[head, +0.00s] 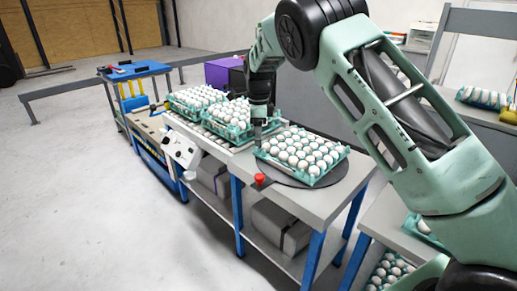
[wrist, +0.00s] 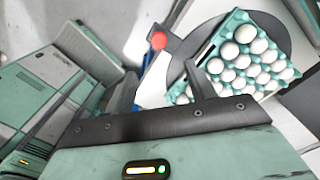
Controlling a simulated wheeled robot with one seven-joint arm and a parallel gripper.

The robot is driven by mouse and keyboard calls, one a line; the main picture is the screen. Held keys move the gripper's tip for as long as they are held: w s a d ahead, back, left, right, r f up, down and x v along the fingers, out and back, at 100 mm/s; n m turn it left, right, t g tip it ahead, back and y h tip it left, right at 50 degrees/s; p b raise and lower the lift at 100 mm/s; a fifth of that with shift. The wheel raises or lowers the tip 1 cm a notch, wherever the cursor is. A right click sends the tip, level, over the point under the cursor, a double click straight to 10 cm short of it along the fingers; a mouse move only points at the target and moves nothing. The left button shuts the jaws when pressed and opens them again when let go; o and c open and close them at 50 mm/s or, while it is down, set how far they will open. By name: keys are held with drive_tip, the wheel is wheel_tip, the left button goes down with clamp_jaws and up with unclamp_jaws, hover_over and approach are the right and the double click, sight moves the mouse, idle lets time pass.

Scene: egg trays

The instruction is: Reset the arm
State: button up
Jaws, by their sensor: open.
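The same tray (wrist: 206,56) shows at the upper right there, beside and partly behind the right finger. I cannot tell whether that finger touches it. My arm (head: 400,110) reaches across the right of the head view and bends down to the gripper.
The tray rests on a dark round plate (head: 337,172) on a grey table (head: 262,197). A red knob (head: 260,178) stands at the table's near edge. More egg trays (head: 205,122) stand behind, left of my gripper. Open floor (head: 100,200) lies at left.

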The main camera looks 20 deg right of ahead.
drive_tip(key=shift+r, duration=0.8)
drive_tip(key=s+a+r+n+y, duration=0.1)
drive_tip(key=s+a+r+n, duration=0.1)
drive_tip(key=s+a+n, duration=0.5)
drive_tip(key=s+a+r+n, duration=0.1)
drive_tip(key=s+a+n, duration=0.3)
drive_tip(key=s, duration=0.6)
drive_tip(key=s+a+r+n+y, duration=0.1)
drive_tip(key=s+a+r+n, duration=0.1)
drive_tip(key=s+a+n, duration=0.5)
drive_tip(key=s+d+f+n, duration=0.1)
drive_tip(key=s+n, duration=0.5)
drive_tip(key=s, duration=0.4)
drive_tip(key=s+d+n+h, duration=0.1)
drive_tip(key=s+d+n, duration=0.1)
drive_tip(key=s+n, duration=0.4)
drive_tip(key=s, duration=0.5)
drive_tip(key=shift+f, duration=0.35)
